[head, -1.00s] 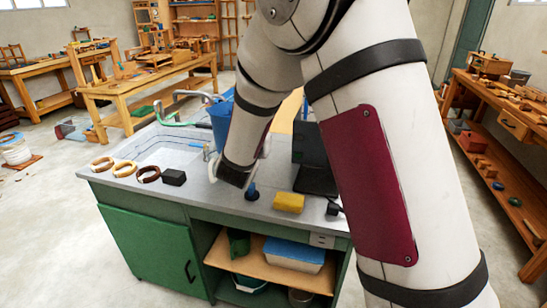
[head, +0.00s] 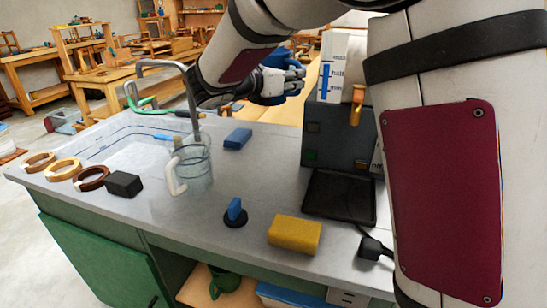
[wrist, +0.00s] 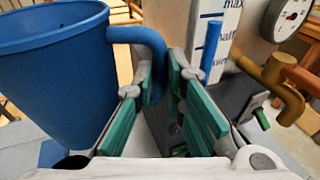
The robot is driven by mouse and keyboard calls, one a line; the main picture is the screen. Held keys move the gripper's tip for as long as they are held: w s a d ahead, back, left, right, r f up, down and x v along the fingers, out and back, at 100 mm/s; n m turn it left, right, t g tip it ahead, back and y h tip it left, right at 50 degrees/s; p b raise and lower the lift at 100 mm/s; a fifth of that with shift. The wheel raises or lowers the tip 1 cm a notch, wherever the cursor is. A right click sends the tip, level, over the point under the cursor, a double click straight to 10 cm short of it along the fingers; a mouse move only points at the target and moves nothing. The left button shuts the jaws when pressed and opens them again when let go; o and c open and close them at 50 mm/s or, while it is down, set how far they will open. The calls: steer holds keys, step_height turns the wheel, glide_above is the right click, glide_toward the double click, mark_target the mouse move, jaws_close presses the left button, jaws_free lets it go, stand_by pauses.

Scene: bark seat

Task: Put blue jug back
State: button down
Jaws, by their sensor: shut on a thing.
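The blue jug (wrist: 55,75) fills the left of the wrist view, with its curved handle (wrist: 152,48) between the green-padded fingers. My gripper (wrist: 160,82) is shut on that handle. In the head view my gripper (head: 294,84) is above the back of the counter, left of the dark dispenser. Only part of the jug (head: 281,57) shows there, behind my wrist and fingers. The jug appears upright and off the counter in the wrist view; its base is hidden.
A clear jug with a white handle (head: 196,166) stands by the sink (head: 110,150). The dispenser (head: 335,135) has a brass tap (head: 357,104) and black tray (head: 340,195).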

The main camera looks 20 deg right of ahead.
step_height(320, 180, down, 18)
steer(key=b, duration=0.3)
steer(key=shift+w+d, duration=0.1)
steer(key=shift+b, duration=0.3)
steer(key=shift+f, duration=0.15)
steer(key=c, duration=1.6)
jaws_free()
steer(key=shift+c, duration=0.2)
